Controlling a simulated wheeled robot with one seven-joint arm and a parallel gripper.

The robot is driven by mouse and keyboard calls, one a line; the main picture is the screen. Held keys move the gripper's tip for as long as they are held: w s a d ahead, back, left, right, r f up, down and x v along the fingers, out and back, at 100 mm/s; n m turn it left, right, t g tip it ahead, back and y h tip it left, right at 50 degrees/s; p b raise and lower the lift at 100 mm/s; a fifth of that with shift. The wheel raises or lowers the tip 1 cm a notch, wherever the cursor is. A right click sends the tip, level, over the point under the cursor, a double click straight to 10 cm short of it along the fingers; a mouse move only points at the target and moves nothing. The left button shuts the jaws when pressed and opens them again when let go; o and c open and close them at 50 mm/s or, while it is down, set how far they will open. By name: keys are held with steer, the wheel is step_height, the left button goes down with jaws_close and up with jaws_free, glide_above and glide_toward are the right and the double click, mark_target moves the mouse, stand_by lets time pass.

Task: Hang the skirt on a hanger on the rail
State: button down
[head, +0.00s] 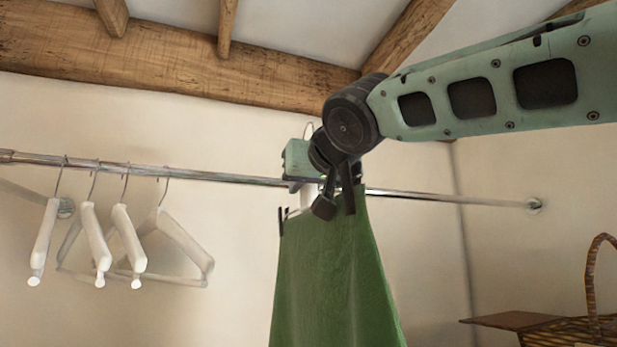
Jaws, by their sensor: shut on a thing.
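A green skirt (330,275) hangs from a white hanger (308,197), held by dark clips at its top corners. The hanger is mostly hidden behind my gripper. Its thin hook (308,130) shows above the rail. My gripper (338,203) is shut on the hanger at the top of the skirt, in front of the rail. The chrome rail (230,179) runs across the wall and passes behind my gripper. I cannot tell whether the hook touches the rail. The skirt's lower end is out of view.
Several empty white hangers (100,245) hang on the rail's left part. The rail's right part is bare up to its wall mount (534,205). A wicker basket (560,330) stands at the lower right. Wooden beams (170,65) cross the ceiling above.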

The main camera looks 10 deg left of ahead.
steer(key=shift+r+p+x, duration=0.3)
steer(key=shift+p+x, duration=0.65)
steer(key=shift+x, duration=0.55)
steer(key=shift+r+p+x, duration=0.3)
steer(key=shift+p+x, duration=0.65)
steer(key=shift+x, duration=0.6)
steer(key=shift+r+p+x, duration=0.3)
steer(key=shift+p+x, duration=0.65)
steer(key=shift+x, duration=0.55)
steer(key=f+p+x, duration=0.2)
steer(key=p+x, duration=0.4)
steer(key=x, duration=0.6)
steer(key=shift+f, duration=0.45)
steer(key=c, duration=1.3)
jaws_free()
steer(key=shift+f, duration=0.1)
steer(key=shift+s+b, duration=0.2)
steer(key=shift+b, duration=0.15)
